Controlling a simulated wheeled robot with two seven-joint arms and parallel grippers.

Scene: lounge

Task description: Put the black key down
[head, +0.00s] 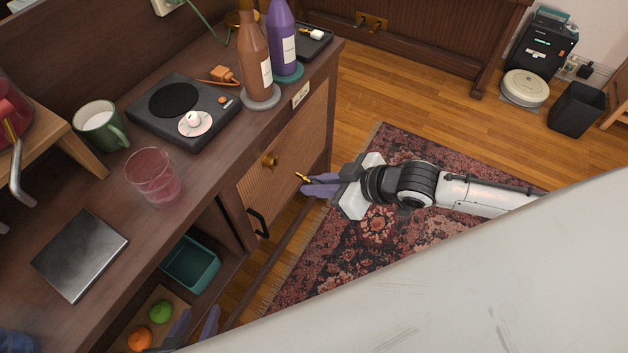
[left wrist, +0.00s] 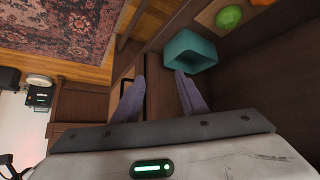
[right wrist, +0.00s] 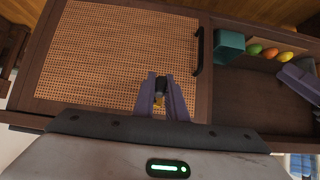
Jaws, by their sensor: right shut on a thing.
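The black key (right wrist: 160,83) is small and dark, held between the fingertips of my right gripper (right wrist: 162,80) in the right wrist view; a brass-coloured bit shows close to it. In the head view my right gripper (head: 308,184) is in front of the woven cabinet door (head: 290,130), with a small brass-coloured tip poking out towards the door. My left gripper (head: 197,328) is at the bottom of the head view by the open shelf. Its fingers stand apart and empty in the left wrist view (left wrist: 160,88).
A turntable (head: 155,130), mug (head: 100,130), pink glass (head: 153,178), dark flat box (head: 80,255) and two bottles (head: 255,60) stand on the cabinet top. A teal bin (head: 190,270) and fruit (head: 160,311) are in the shelf. The door has a black handle (head: 257,222).

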